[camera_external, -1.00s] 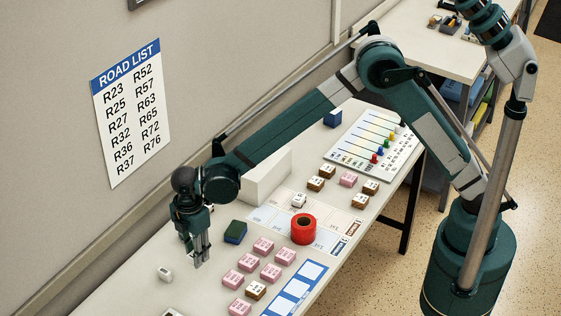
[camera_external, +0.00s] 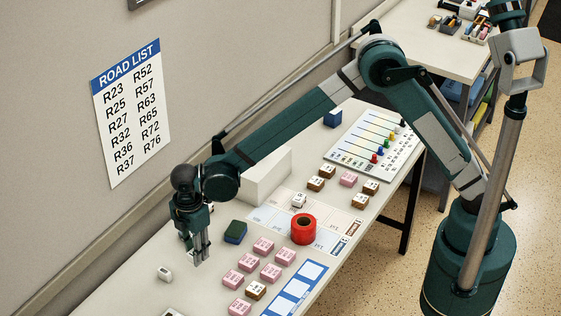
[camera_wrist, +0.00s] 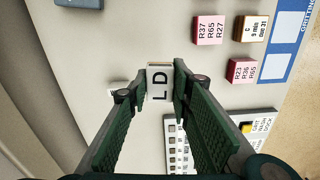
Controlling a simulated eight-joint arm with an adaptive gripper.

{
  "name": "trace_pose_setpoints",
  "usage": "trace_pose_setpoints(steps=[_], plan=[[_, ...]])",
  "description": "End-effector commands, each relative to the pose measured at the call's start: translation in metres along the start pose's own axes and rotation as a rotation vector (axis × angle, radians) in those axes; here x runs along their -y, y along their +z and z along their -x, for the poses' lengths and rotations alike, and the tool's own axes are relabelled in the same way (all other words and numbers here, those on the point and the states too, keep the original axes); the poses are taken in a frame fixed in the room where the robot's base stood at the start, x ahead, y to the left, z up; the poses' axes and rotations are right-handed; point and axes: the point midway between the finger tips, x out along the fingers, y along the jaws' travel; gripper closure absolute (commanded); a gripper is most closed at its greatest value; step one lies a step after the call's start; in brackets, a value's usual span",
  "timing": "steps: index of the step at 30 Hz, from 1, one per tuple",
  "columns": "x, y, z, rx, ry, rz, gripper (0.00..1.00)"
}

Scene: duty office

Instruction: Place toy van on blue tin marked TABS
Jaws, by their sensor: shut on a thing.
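My gripper (camera_external: 201,262) points down over the near left part of the table. In the wrist view its fingers (camera_wrist: 160,84) are shut on a small pale block marked LD (camera_wrist: 159,84), with a tan edge. The block does not show clearly in the external view, and I cannot tell whether it is the toy van. A small dark blue box (camera_external: 333,119) stands at the far end of the table beside the wall. No TABS lettering is readable on it, so I cannot tell whether it is the tin.
Pink blocks (camera_external: 263,246) and a brown block (camera_external: 256,291) lie right of my gripper. A green and blue block (camera_external: 235,232), a red tape roll (camera_external: 303,229) and a long white box (camera_external: 267,176) stand farther along. A small white object (camera_external: 164,274) lies left.

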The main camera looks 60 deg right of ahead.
Motion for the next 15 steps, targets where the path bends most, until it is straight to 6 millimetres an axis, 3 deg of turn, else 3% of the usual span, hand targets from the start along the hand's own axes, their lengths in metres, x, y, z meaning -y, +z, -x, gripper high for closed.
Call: trace_pose_setpoints(steps=[5, 15], plan=[[0.000, 0.000, 0.025, 0.000, 0.000, 0.000, 0.89], [0.000, 0.000, 0.097, 0.000, 0.000, 0.000, 0.89]])
